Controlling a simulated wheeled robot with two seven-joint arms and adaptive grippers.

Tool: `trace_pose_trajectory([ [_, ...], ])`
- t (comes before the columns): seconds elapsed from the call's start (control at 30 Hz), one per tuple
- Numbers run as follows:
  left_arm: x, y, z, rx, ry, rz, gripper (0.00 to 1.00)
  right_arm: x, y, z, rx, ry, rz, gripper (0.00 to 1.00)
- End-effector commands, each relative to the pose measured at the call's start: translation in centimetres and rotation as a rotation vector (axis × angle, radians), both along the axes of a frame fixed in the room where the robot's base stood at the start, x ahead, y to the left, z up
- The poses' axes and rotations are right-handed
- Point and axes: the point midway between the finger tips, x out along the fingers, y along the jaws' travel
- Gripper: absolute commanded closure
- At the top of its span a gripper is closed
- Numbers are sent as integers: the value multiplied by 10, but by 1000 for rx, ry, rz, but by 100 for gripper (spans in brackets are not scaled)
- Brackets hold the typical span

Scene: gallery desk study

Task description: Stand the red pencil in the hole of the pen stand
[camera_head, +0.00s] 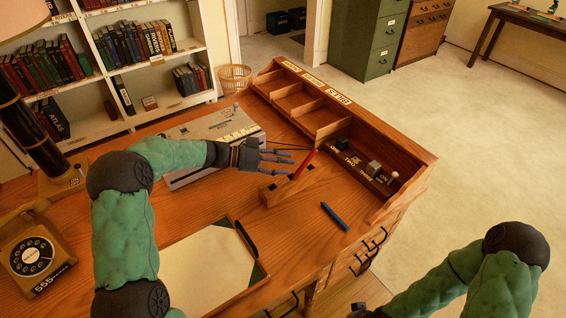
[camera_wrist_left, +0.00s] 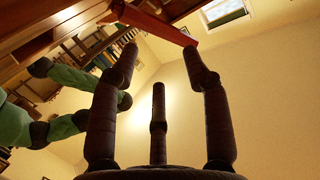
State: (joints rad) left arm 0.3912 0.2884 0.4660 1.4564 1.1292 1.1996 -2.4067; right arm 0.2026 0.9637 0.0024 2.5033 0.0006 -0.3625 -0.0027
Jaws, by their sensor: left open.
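The red pencil (camera_head: 306,163) is tilted, its upper end leaning right, with its lower end at the top of the wooden pen stand (camera_head: 271,194). I cannot tell whether that end is inside a hole. Dark holes show in the stand's top. My left gripper (camera_head: 287,162) is open just left of the pencil, its fingers pointing toward it. In the left wrist view the pencil (camera_wrist_left: 155,22) crosses beyond the spread fingertips (camera_wrist_left: 170,55), with no visible grip on it. My right arm comes in at the lower right; only the dark wrist end shows, its fingers hidden.

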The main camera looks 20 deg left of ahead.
Motion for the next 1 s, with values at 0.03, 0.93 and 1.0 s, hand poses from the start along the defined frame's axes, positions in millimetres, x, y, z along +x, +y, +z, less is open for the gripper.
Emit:
trace_pose_trajectory([
  [0.03, 0, 1, 1, 0, -1, 1, 53, 0, 0, 0, 0, 0, 0, 100],
  [0.93, -44, 106, 29, 1, 0, 0, 53, 0, 0, 0, 0, 0, 0, 100],
  [1.0, -45, 107, 29, 0, 0, -1, 53, 0, 0, 0, 0, 0, 0, 100],
])
